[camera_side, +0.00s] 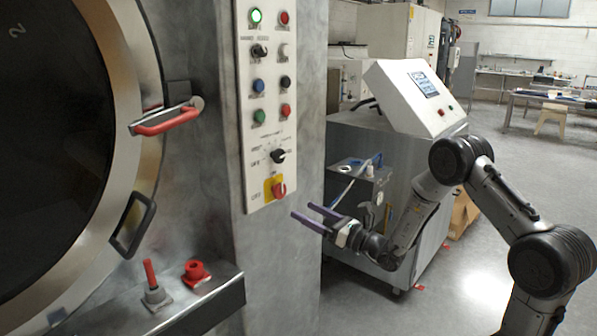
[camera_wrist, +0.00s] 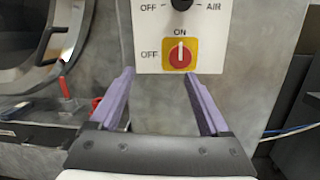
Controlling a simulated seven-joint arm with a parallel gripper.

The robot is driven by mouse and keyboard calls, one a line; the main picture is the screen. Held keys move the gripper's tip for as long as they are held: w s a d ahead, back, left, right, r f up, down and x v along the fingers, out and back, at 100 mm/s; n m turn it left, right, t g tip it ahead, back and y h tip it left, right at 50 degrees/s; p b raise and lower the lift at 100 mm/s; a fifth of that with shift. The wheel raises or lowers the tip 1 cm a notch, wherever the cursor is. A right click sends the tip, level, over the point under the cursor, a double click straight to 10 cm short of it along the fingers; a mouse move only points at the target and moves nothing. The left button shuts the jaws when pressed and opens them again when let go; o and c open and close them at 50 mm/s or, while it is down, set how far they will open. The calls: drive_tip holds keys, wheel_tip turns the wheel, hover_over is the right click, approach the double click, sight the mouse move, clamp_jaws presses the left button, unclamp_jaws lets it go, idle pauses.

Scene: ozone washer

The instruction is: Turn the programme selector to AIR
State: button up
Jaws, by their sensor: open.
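The programme selector (camera_side: 278,156) is a round black knob on the lower part of the pale control panel (camera_side: 257,90). In the wrist view, only the lower part of the selector (camera_wrist: 181,4) shows at the top edge, with OFF printed on its left and AIR on its right. I cannot tell which mark it points at. My gripper (camera_side: 301,211) is open and empty, with two purple fingers. It is in front of the machine, below and to the right of the selector, and apart from it. In the wrist view, the fingers (camera_wrist: 160,75) stand either side of the panel's lower part.
A red ON/OFF switch (camera_side: 279,190) on a yellow plate sits just below the selector; its handle (camera_wrist: 180,54) is upright towards ON. Several buttons and switches are higher on the panel. A red door handle (camera_side: 165,121) and a ledge (camera_side: 205,303) are at the left.

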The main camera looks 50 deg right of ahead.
sight(281, 157)
drive_tip(key=s+a+f+n+g+y, duration=0.2)
drive_tip(key=s+a+f+n+g, duration=0.15)
drive_tip(key=f+g, duration=0.35)
drive_tip(key=s+a+f+n+g+y, duration=0.25)
drive_tip(key=s+f+n+g, duration=0.25)
drive_tip(key=f, duration=0.4)
drive_tip(key=s+d+f+n+g+h, duration=0.3)
drive_tip(key=s+d+f+n+h, duration=0.1)
drive_tip(key=s+d+h, duration=0.15)
drive_tip(key=w+d+r+n+t+h, duration=0.35)
drive_tip(key=d+r+n+h, duration=0.4)
drive_tip(key=d+r, duration=0.4)
drive_tip(key=w+a+r+n+t+y, duration=0.2)
drive_tip(key=a+r+n+t, duration=0.1)
drive_tip(key=r+n, duration=0.3)
drive_tip(key=w+a+r+n+t+y, duration=0.2)
drive_tip(key=w+r+n+t+y, duration=0.15)
drive_tip(key=r, duration=0.35)
drive_tip(key=w+a+r+n+t+y, duration=0.2)
drive_tip(key=a+r+n+t, duration=0.1)
drive_tip(key=r+n, duration=0.35)
drive_tip(key=shift+m, duration=0.4)
drive_tip(key=w, duration=1.3)
drive_tip(key=shift+w+r, duration=0.1)
drive_tip(key=shift+w, duration=0.2)
